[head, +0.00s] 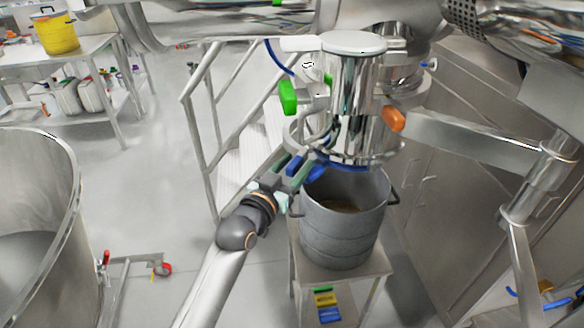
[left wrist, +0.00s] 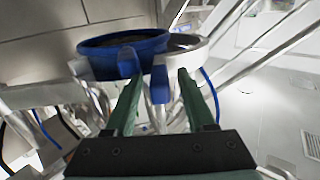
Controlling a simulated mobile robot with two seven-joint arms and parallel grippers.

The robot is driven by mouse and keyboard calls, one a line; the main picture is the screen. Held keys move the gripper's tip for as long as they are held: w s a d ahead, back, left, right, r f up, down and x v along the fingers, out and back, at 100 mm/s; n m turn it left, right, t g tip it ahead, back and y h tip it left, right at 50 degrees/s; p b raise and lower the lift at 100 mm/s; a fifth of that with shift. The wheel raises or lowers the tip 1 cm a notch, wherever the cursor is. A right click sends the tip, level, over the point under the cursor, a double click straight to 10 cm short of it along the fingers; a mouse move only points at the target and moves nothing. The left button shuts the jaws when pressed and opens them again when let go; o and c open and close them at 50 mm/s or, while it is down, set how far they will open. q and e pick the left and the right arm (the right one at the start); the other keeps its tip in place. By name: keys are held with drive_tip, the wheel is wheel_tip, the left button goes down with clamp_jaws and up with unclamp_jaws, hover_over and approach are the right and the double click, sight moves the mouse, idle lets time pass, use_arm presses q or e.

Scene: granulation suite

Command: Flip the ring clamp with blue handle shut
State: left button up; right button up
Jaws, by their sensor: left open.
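The ring clamp (head: 291,131) is a steel band at the lower left of the shiny cylinder. Its curved half stands out to the left, away from the cylinder; it also shows in the left wrist view (left wrist: 190,42). Its blue handle (left wrist: 159,84) lies between my left fingers in the left wrist view; I cannot tell whether they touch it. My left gripper (head: 304,165) is open beside the cylinder's lower edge; its green fingers (left wrist: 160,78) point at the clamp. In the head view the fingers partly hide the handle. My right gripper is not in view.
A blue rim (head: 352,167) rings the cylinder's (head: 352,100) bottom. A grey pot (head: 340,235) stands below it on a small table (head: 372,268). A green handle (head: 288,97) and an orange knob (head: 394,118) stick out nearby. Stair railings (head: 203,140) stand behind left.

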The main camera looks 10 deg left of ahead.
use_arm(q)
drive_tip(key=v, duration=1.2)
drive_tip(key=shift+s+b, duration=0.25)
drive_tip(key=shift+b, duration=0.2)
